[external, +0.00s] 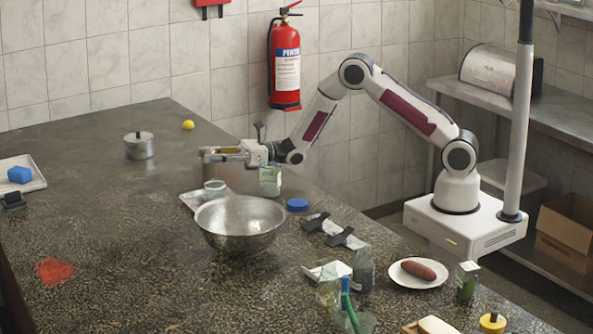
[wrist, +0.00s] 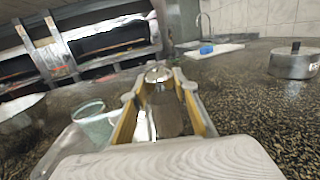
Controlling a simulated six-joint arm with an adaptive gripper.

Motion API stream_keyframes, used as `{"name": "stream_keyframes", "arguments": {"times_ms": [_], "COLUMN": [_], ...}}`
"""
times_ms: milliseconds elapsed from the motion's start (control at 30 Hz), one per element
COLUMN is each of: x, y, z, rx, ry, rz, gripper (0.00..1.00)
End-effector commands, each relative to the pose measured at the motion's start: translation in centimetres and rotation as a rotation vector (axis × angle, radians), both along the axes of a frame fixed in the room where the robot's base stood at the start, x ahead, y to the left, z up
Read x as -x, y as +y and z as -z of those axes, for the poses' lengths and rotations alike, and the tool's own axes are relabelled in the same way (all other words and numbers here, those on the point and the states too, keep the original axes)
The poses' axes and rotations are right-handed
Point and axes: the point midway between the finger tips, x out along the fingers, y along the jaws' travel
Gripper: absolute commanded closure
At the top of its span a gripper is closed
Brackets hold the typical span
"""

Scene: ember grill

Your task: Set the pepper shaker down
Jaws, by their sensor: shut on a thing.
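The pepper shaker (wrist: 165,112) shows in the wrist view between my two yellow-lined fingers, with a shiny metal cap and a dark, see-through body. My gripper (wrist: 162,108) is shut on it. In the external view my gripper (external: 212,155) points left over the dark speckled counter (external: 100,215), beyond the metal bowl. The shaker is too small and too covered by the fingers to make out clearly there. I cannot tell whether its base touches the counter.
A steel bowl (external: 240,222), a tray (external: 190,201) with a glass cup (external: 214,189), and a greenish jar (external: 270,180) stand close to my gripper. A lidded pot (external: 139,146) and a yellow ball (external: 188,125) are farther back. The counter left of the bowl is largely clear.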

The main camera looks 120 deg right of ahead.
Motion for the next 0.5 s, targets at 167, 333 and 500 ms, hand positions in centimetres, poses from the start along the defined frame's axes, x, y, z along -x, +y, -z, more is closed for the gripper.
{"name": "stream_keyframes", "arguments": {"times_ms": [167,333,500], "x": [-0.01,-0.01,-0.01], "y": [-0.02,-0.01,-0.01], "z": [1.29,1.44,1.44], "rx": [0.001,0.003,0.003], "ry": [-0.002,-0.003,-0.003], "rz": [0.000,0.000,0.000], "gripper": [0.99,0.99,0.99]}}
